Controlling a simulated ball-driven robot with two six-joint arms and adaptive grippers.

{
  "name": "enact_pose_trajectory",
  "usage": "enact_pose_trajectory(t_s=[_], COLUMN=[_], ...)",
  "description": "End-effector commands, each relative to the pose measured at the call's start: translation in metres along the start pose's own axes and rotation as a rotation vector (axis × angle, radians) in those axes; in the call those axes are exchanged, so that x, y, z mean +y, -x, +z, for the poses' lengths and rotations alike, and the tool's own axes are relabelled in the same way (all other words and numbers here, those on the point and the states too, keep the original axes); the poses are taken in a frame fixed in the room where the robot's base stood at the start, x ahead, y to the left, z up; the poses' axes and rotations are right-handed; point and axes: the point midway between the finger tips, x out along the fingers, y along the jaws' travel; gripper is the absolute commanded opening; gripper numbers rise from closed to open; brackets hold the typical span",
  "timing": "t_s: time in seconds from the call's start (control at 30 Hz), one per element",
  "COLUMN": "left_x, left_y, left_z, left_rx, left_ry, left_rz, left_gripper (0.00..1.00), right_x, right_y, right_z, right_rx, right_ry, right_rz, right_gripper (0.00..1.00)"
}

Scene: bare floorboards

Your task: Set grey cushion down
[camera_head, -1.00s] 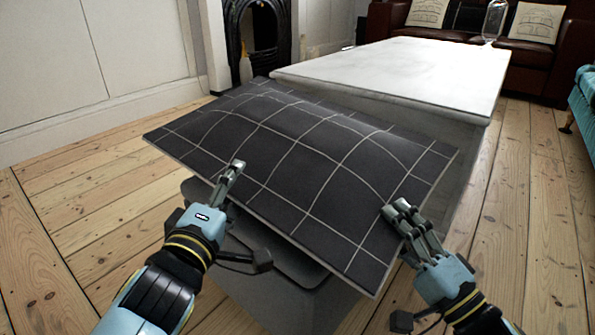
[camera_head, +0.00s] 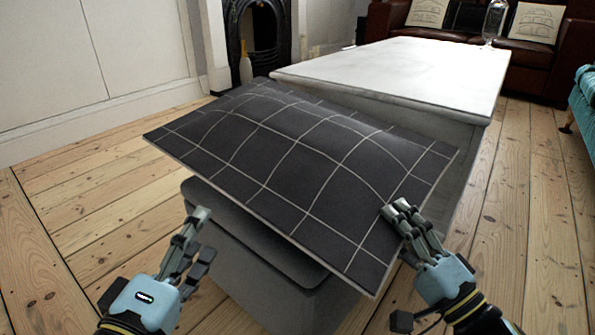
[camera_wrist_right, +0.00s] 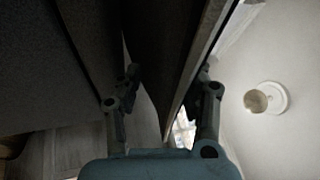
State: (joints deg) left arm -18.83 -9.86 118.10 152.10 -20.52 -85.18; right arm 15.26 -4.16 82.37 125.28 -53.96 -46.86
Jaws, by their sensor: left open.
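My right gripper (camera_head: 398,212) is shut on the cushion's near right edge, with finger parts showing on top. In the right wrist view, the cushion's edge (camera_wrist_right: 182,100) runs between the fingers.
A white-topped table (camera_head: 400,72) stands just behind the cushion, with a clear bottle (camera_head: 494,20) at its far end. A brown sofa (camera_head: 470,45) is at the back, and a teal seat (camera_head: 582,98) at the right. Floorboards (camera_head: 80,235) are bare at the left.

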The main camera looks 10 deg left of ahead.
Motion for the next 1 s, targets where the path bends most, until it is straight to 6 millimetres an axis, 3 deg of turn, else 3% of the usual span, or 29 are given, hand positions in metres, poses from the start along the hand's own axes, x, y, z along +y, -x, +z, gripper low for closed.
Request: enact_pose_trajectory(t_s=[0.03, 0.33, 0.67, 0.77, 1.0], left_x=[-0.002, -0.002, -0.002, -0.002, -0.002], left_y=[0.003, 0.003, 0.002, 0.002, 0.002], left_z=[0.001, 0.002, 0.002, 0.002, 0.002], left_rx=[0.007, 0.006, 0.006, 0.006, 0.007], left_ry=[0.009, 0.009, 0.009, 0.009, 0.009], left_rz=[-0.01, -0.011, -0.011, -0.01, -0.01], left_gripper=[0.61, 0.61, 0.61, 0.61, 0.61], right_x=[0.001, 0.001, 0.001, 0.002, 0.002], right_y=[0.0, 0.0, 0.005, 0.018, 0.071], right_z=[0.0, 0.0, 0.0, 0.001, 0.001], right_rx=[0.0, 0.0, -0.001, -0.001, -0.002], right_ry=[0.0, 0.0, 0.0, 0.0, 0.0], right_rz=[0.002, 0.002, 0.004, 0.006, 0.007], right_gripper=[0.41, 0.78, 0.78, 0.78, 0.78])
